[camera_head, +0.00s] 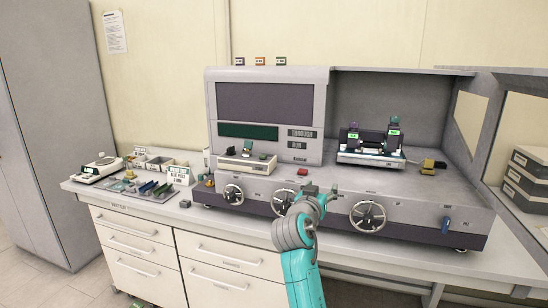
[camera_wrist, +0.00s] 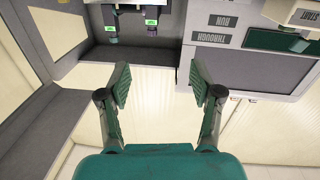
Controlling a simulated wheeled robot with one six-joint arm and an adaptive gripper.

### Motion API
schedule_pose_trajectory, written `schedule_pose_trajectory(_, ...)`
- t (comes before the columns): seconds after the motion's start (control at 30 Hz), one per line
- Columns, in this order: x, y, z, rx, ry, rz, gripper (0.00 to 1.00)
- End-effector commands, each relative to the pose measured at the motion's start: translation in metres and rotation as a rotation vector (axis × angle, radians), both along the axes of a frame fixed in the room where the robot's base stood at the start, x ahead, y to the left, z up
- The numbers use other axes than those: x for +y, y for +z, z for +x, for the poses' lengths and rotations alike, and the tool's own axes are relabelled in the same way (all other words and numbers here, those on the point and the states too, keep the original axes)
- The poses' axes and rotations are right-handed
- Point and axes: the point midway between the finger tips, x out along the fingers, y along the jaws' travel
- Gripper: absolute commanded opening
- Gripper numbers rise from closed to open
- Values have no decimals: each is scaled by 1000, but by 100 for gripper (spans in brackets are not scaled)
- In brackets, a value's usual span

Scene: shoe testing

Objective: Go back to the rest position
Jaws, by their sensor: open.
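My gripper (camera_head: 318,190) is in front of the grey testing machine (camera_head: 470,205), at the end of my teal arm, above the machine's front edge between two handwheels. In the wrist view my gripper (camera_wrist: 160,80) has its two dark fingers spread wide with nothing between them. That view is turned over, with the machine's panel and bay at the top. My gripper appears clear of the machine, though its exact distance cannot be told.
A test unit (camera_head: 370,145) with green displays stands in the machine's open bay. A red button (camera_head: 302,172) and a yellow item (camera_head: 428,164) are on the deck. A white scale (camera_head: 103,167) and a tray of tools (camera_head: 150,188) are at left. The open door (camera_head: 492,135) is at right.

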Motion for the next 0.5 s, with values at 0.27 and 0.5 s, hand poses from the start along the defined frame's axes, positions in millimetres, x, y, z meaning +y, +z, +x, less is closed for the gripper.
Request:
schedule_pose_trajectory(0.27, -7, -105, -36, 63, 86, -42, 65)
schedule_pose_trajectory(0.5, -14, -198, -91, 114, 177, -69, 65)
